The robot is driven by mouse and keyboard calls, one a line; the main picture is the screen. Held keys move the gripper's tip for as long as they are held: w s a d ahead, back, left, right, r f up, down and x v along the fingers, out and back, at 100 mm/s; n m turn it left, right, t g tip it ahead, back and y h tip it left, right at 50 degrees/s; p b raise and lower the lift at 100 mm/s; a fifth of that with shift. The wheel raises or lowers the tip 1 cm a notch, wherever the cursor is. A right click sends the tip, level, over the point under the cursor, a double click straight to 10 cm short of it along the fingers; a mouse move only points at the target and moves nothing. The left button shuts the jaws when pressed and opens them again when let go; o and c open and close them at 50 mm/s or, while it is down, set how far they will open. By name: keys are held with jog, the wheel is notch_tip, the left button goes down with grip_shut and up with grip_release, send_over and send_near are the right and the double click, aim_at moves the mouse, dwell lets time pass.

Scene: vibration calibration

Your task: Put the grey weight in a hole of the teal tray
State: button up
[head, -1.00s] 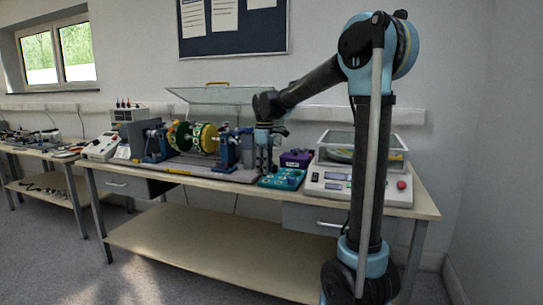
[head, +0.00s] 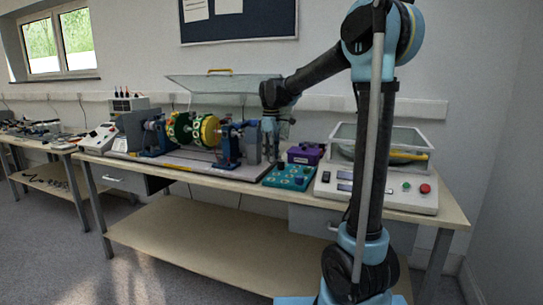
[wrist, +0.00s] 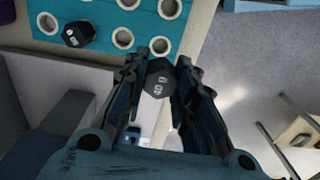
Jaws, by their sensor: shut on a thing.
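My gripper (wrist: 160,72) is shut on the grey weight (wrist: 161,83), a dark piece marked "40 g". In the wrist view the weight shows between the fingertips, just below the near edge of the teal tray (wrist: 105,20). The tray has several round holes with pale rims; another dark weight (wrist: 78,34) stands on it at the left. In the head view my gripper (head: 270,152) is above the bench, at the left back of the teal tray (head: 272,180). The held weight is too small to make out there.
A purple box (head: 304,154) stands behind the tray. A white device with a clear cover (head: 410,195) stands to the right. A rig with a green and yellow drum (head: 195,130) stands left of my gripper. The bench's front edge (head: 345,215) is near the tray.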

jog(key=shift+f, duration=2.9)
jog(key=shift+s+f, duration=0.1)
jog(key=shift+f, duration=1)
jog(key=o, duration=1.1)
jog(key=shift+c, duration=0.2)
notch_tip(320, 180, up, 12)
jog(key=shift+d+f, duration=0.1)
